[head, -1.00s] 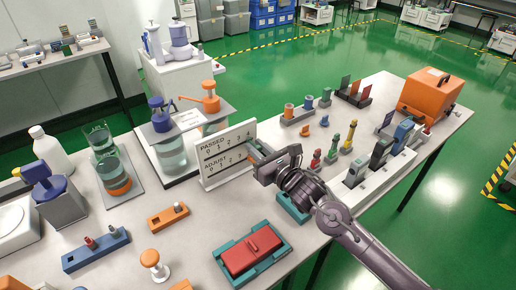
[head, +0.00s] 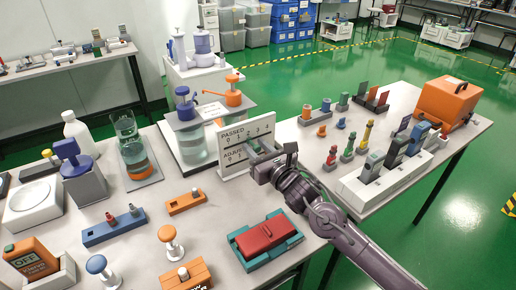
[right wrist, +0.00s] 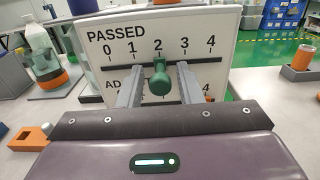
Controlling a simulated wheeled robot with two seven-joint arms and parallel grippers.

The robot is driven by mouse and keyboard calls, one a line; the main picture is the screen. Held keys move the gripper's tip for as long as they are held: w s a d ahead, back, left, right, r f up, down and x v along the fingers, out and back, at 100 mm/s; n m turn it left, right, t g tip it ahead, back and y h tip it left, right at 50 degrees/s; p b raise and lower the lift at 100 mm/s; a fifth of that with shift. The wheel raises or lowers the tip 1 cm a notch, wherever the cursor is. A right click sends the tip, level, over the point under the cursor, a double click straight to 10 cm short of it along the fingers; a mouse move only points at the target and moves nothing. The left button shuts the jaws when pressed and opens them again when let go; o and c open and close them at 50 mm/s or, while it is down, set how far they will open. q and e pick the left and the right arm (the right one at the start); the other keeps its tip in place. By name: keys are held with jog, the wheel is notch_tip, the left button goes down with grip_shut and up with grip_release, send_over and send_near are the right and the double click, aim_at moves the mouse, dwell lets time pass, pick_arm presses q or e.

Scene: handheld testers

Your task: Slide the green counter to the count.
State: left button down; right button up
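A white board (head: 227,131) stands upright on the table with a PASSED row and an ADJUST row, each with numbers above a dark slot. In the right wrist view the board (right wrist: 225,28) shows PASSED 0 to 4. The green counter (right wrist: 159,82) is a knob on the PASSED slot, below the 2. My right gripper (right wrist: 158,78) is open, with one finger on each side of the counter and a small gap on both sides. In the head view my right gripper (head: 259,160) is at the board's front and covers part of the ADJUST row. My left gripper is not in view.
A red case in a teal tray (head: 265,238) lies in front of the board, near my right arm. A stand with blue and orange pumps (head: 209,114) is behind the board.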

jog(key=shift+o, duration=0.5)
jog(key=shift+d, duration=0.1)
jog(key=shift+s+d, duration=0.15)
jog(key=shift+s, duration=0.1)
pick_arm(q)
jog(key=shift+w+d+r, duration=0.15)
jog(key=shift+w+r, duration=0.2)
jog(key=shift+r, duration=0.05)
pick_arm(e)
jog(key=v, duration=0.7)
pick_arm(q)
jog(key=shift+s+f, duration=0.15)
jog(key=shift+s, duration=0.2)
